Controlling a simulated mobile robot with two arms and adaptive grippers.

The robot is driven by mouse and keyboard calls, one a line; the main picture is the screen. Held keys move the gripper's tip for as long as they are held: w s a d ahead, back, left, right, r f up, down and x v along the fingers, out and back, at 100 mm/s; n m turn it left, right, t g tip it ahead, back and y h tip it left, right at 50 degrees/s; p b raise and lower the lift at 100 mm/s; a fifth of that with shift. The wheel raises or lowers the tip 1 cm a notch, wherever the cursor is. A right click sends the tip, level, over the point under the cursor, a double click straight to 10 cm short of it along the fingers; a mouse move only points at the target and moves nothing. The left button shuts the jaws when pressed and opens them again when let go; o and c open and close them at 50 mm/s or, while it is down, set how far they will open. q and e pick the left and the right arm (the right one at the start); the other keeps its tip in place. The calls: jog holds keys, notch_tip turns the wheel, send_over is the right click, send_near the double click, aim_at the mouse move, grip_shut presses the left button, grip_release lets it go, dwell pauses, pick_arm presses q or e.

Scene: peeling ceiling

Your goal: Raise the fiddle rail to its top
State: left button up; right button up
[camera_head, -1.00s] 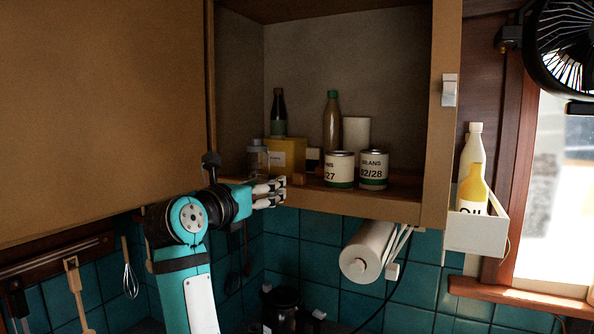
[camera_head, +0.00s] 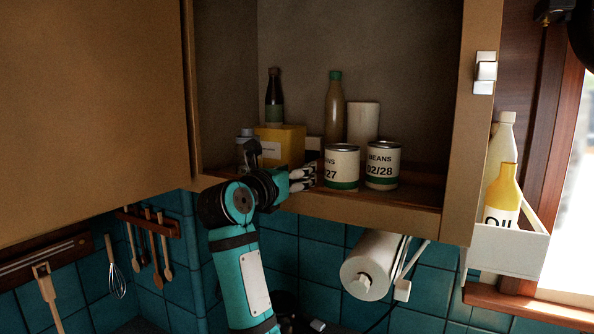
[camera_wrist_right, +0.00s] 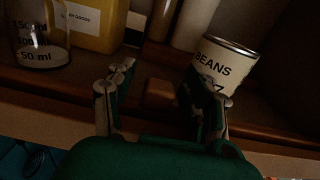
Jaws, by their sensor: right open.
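The fiddle rail (camera_head: 415,196) is a low reddish-brown wooden strip along the front of the open cabinet's shelf. It also shows in the right wrist view (camera_wrist_right: 60,84). A small wooden block or tab (camera_wrist_right: 160,94) stands at its middle. My right gripper (camera_head: 308,178) is at the shelf front, left of the bean cans. In the right wrist view its two fingers (camera_wrist_right: 164,96) are open, one on each side of the tab. I cannot tell whether they touch it. The gripper hides part of the rail in the head view. My left gripper is not in view.
Behind the rail stand two bean cans (camera_head: 341,167) (camera_head: 382,166), a yellow box (camera_head: 281,146), bottles (camera_head: 334,108) and a clear measuring jar (camera_wrist_right: 40,42). The nearer can is close to my right finger. A paper roll (camera_head: 368,265) hangs below the cabinet.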

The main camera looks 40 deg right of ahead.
jog(key=shift+s+a+r, duration=0.1)
jog(key=shift+s+a, duration=0.05)
jog(key=shift+a, duration=0.05)
grip_shut()
notch_tip(320, 180, up, 7)
jog(key=shift+r, duration=0.1)
dwell(0.5)
jog(key=shift+c, duration=1.8)
grip_release()
jog(key=o, duration=0.4)
jog(key=shift+c, duration=0.2)
